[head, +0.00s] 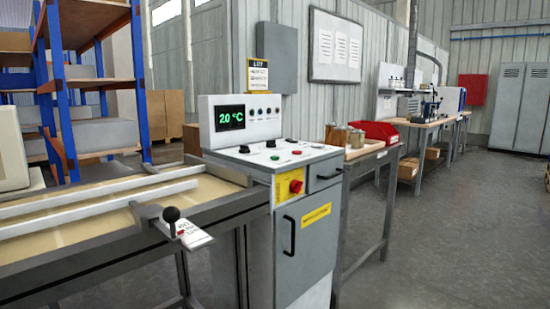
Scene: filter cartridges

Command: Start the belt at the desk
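The control desk (285,236) is a grey and white cabinet in the middle of the head view. Its display (230,118) reads 20 °C in green. Its sloped top carries black knobs, a red button (296,152) and a green button (275,157). A red knob (296,187) on a yellow plate is on its front. The belt (110,241) is a beige conveyor with white guide rails, running in from the left to the desk. Neither gripper is in view.
Blue shelving (60,90) with boxes stands behind the belt. Right of the desk, a side table (370,154) holds jars and a red bin (376,131). Workbenches line the wall farther back. The grey floor (455,235) at the right is clear.

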